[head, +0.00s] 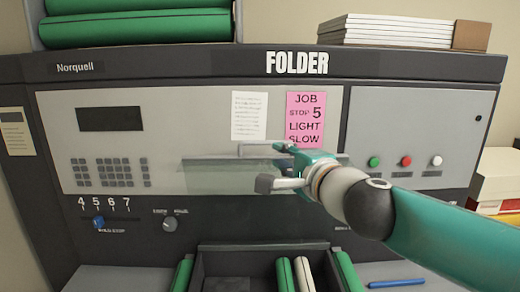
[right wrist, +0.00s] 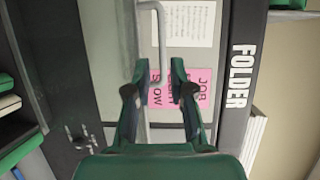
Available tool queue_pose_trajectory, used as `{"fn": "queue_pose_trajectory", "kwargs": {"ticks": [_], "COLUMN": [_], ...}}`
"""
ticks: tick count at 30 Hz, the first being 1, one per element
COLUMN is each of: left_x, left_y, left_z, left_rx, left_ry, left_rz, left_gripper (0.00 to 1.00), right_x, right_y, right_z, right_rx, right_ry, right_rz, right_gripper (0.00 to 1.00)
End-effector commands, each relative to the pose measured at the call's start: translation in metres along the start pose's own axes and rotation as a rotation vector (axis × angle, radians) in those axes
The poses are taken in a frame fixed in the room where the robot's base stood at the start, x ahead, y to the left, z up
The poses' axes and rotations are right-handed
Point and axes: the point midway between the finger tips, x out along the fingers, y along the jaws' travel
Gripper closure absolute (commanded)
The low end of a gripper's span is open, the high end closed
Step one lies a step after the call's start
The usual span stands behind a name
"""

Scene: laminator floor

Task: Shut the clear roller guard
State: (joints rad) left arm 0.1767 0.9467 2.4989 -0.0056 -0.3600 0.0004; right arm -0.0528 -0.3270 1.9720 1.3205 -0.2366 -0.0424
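The clear roller guard (head: 222,178) is a see-through greenish panel across the middle of the folder's grey front, below the paper notes. It seems to stand out from the front, but its exact tilt is hard to tell. Its pale bar handle (head: 254,146) is along the upper edge and also shows in the right wrist view (right wrist: 161,32). My right gripper (head: 269,166) is open and empty in front of the guard, close to the handle's right end. In the right wrist view its fingertips (right wrist: 158,72) are apart, with the handle just beyond them. My left gripper is out of view.
The folder has a keypad (head: 110,173), a blue slider (head: 98,222), a knob (head: 170,224) and coloured buttons (head: 405,161). A pink job card (head: 305,112) is behind my gripper. Green rollers (head: 287,274) lie in a tray below. A blue rod (head: 396,283) lies at lower right.

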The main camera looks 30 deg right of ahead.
Motion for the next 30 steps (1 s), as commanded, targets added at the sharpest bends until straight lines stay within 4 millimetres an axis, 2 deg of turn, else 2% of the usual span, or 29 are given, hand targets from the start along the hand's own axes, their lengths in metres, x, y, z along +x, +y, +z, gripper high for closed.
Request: {"fn": "queue_pose_trajectory", "kwargs": {"ticks": [1, 6, 12, 15, 21, 28, 29, 30], "left_x": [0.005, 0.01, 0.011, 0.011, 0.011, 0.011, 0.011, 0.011], "left_y": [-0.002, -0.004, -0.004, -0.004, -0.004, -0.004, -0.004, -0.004], "left_z": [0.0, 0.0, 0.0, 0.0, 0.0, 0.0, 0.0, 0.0], "left_rx": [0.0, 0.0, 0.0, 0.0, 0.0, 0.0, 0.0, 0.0], "left_ry": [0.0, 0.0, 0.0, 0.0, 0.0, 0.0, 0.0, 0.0], "left_rz": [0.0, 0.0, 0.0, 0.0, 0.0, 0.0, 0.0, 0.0], "left_gripper": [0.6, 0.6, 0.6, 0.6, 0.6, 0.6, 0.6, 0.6], "right_x": [0.013, 0.051, 0.086, 0.098, 0.107, 0.108, 0.108, 0.108], "right_y": [0.003, 0.003, 0.001, 0.0, 0.0, 0.0, 0.0, 0.0], "right_z": [0.0, 0.001, 0.003, 0.004, 0.004, 0.005, 0.005, 0.005], "right_rx": [-0.001, 0.0, -0.001, -0.001, -0.001, -0.001, -0.001, -0.001], "right_ry": [0.001, -0.001, -0.004, -0.006, -0.007, -0.008, -0.008, -0.008], "right_rz": [0.002, 0.003, 0.002, 0.001, 0.0, 0.0, 0.0, 0.0], "right_gripper": [0.78, 0.78, 0.78, 0.78, 0.78, 0.78, 0.79, 0.86]}}
